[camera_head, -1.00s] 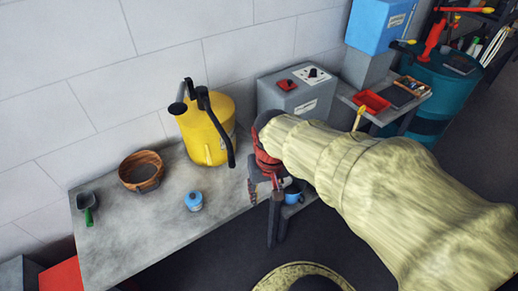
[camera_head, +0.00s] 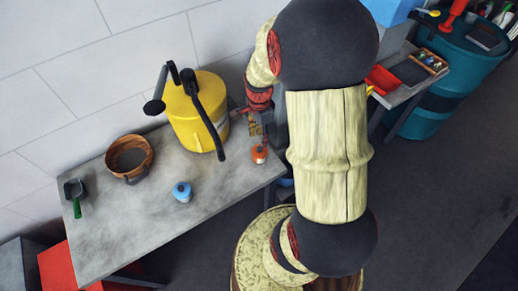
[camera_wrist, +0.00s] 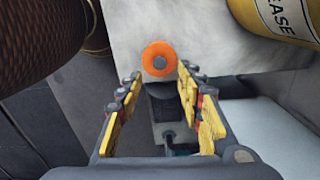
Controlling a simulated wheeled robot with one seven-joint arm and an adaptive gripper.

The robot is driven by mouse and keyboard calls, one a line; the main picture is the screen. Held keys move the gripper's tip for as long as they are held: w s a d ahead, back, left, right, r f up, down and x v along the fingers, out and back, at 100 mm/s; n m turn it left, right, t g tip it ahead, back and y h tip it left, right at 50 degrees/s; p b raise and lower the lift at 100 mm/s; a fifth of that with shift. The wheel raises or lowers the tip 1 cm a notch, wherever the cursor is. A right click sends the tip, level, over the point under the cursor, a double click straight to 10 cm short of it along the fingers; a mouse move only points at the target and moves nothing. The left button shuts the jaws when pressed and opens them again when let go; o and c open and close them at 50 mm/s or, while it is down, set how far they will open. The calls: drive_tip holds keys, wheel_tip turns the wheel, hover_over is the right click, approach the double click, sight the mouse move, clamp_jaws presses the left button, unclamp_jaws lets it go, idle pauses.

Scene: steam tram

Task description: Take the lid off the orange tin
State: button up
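The orange tin (camera_head: 260,154) stands upright on the grey table, near its right end. In the wrist view I see its round orange top (camera_wrist: 149,51) with a small grey knob (camera_wrist: 159,62) in the middle, so the lid appears to be on. My gripper (camera_wrist: 160,76) is open and empty, with its fingertips pointing towards the tin, one to each side of it and a little short of it. In the head view my gripper (camera_head: 255,125) is partly hidden by my arm, just behind and above the tin. I cannot tell whether the fingers touch it.
A blue tin (camera_head: 182,192) stands to the left on the table (camera_head: 130,225). A large yellow can (camera_head: 190,120) with a black handle and spout stands close behind-left of the orange tin. A wooden bowl (camera_head: 129,157) and a green-handled scoop (camera_head: 75,195) are further left.

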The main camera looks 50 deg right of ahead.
sight(260, 148)
wheel_tip(260, 148, down, 6)
drive_tip(key=shift+f+b, duration=0.2)
drive_tip(key=shift+b, duration=0.75)
drive_tip(key=shift+c, duration=0.9)
drive_tip(key=shift+r, duration=0.1)
drive_tip(key=c, duration=0.7)
drive_tip(key=shift+c, duration=0.4)
